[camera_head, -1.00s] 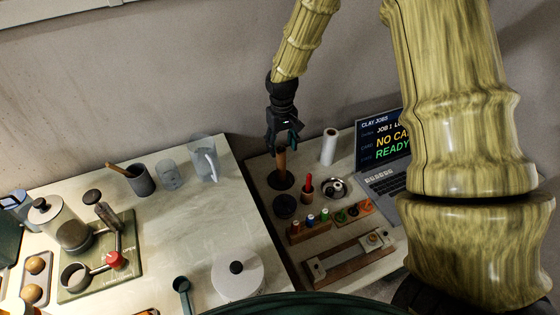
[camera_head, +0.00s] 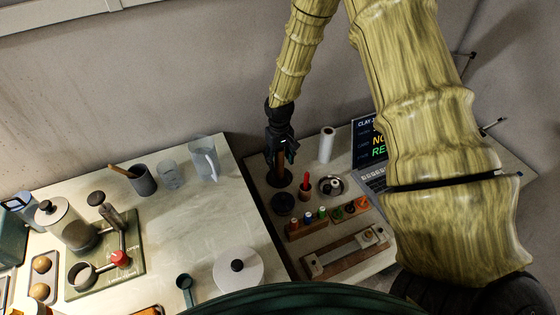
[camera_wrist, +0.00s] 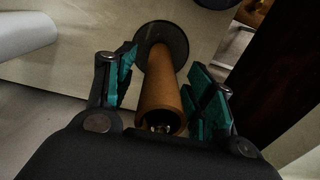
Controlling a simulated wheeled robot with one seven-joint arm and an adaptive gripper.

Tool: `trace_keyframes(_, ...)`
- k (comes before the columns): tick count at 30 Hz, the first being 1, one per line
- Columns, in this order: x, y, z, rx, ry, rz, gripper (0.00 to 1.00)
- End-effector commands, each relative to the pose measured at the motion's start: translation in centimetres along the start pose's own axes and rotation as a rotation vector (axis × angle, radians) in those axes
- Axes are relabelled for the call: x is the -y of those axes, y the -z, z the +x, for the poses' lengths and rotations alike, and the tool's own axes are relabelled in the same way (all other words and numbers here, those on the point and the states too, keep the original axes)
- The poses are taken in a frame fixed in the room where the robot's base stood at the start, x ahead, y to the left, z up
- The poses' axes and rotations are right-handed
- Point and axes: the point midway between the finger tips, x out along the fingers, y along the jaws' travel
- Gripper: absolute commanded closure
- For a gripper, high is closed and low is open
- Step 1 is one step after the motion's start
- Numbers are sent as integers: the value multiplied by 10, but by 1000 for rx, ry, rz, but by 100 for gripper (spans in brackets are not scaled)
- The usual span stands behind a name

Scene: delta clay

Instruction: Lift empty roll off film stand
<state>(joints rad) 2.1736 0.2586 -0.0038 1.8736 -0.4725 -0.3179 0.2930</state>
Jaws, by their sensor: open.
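The empty roll, a brown cardboard tube (camera_wrist: 160,88), stands upright on the round dark base of the film stand (camera_wrist: 178,38). In the head view the tube (camera_head: 281,167) is mostly hidden by my gripper, and the stand's base (camera_head: 280,179) shows below it. My gripper (camera_wrist: 166,82) is open, with its green-padded fingers on either side of the tube; it also shows in the head view (camera_head: 281,156). Gaps seem to remain between pads and tube. A metal tip shows inside the tube's near end.
A dark round piece (camera_head: 283,204), a red-handled tool (camera_head: 304,187) and a round metal dish (camera_head: 331,186) are close by. A counter (camera_head: 215,220) lies left.

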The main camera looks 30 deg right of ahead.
Motion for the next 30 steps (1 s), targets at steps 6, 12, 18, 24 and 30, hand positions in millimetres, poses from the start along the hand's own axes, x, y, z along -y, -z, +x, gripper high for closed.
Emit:
trace_keyframes(6, 0, 0, 6, -1, 0, 0, 46)
trace_keyframes(12, 0, 0, 6, -1, 0, 0, 53)
trace_keyframes(18, 0, 0, 5, -1, 0, 0, 88)
trace_keyframes(24, 0, 0, 5, -1, 0, 0, 88)
trace_keyframes(30, 0, 1, 3, -2, 0, 0, 88)
